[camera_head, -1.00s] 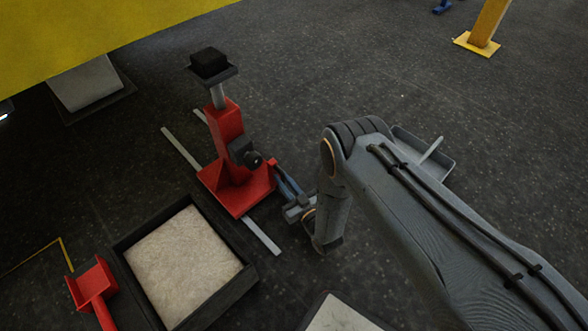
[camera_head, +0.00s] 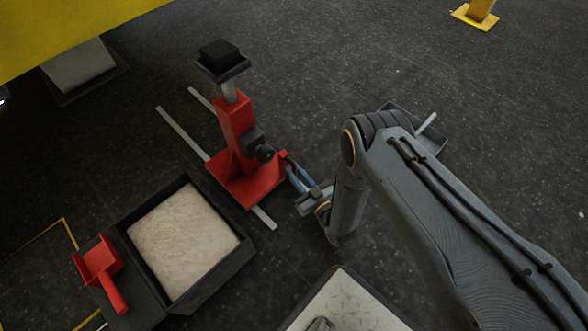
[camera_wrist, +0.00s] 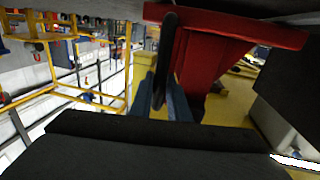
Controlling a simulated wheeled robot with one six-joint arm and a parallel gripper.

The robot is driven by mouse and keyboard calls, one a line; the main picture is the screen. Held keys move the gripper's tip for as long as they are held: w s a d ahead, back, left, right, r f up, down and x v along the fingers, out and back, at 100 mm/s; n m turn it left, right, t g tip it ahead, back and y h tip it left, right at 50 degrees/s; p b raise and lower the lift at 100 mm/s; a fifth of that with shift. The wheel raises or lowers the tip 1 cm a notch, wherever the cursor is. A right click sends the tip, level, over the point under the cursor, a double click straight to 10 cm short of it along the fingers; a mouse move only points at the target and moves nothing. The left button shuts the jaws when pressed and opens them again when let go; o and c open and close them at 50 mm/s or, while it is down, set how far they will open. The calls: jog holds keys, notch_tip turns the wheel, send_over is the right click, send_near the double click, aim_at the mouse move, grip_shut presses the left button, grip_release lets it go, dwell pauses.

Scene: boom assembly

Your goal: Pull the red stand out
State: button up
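The red stand (camera_head: 237,125) stands upright with its base plate over two pale floor rails (camera_head: 181,131). A black pad (camera_head: 219,54) tops its grey post. My gripper (camera_head: 294,178) is at the stand's right side, low, by the base. In the wrist view, the red stand (camera_wrist: 205,60) fills the upper middle, seen from close up. There, my gripper's blue fingers (camera_wrist: 165,98) lie on both sides of a black handle (camera_wrist: 168,50) and appear closed on it. The exact contact is partly hidden.
A black tray with pale filling (camera_head: 185,238) lies left of my arm. A yellow structure (camera_head: 60,30) overhangs the upper left. A yellow post (camera_head: 479,12) stands far right. Dark floor right of the stand is mostly clear.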

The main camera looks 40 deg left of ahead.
jog(key=o, duration=0.3)
jog(key=shift+s, duration=0.1)
jog(key=shift+o, duration=0.2)
jog(key=shift+d, duration=0.1)
jog(key=p+v, duration=0.2)
jog(key=v, duration=0.5)
jog(key=shift+d, duration=0.35)
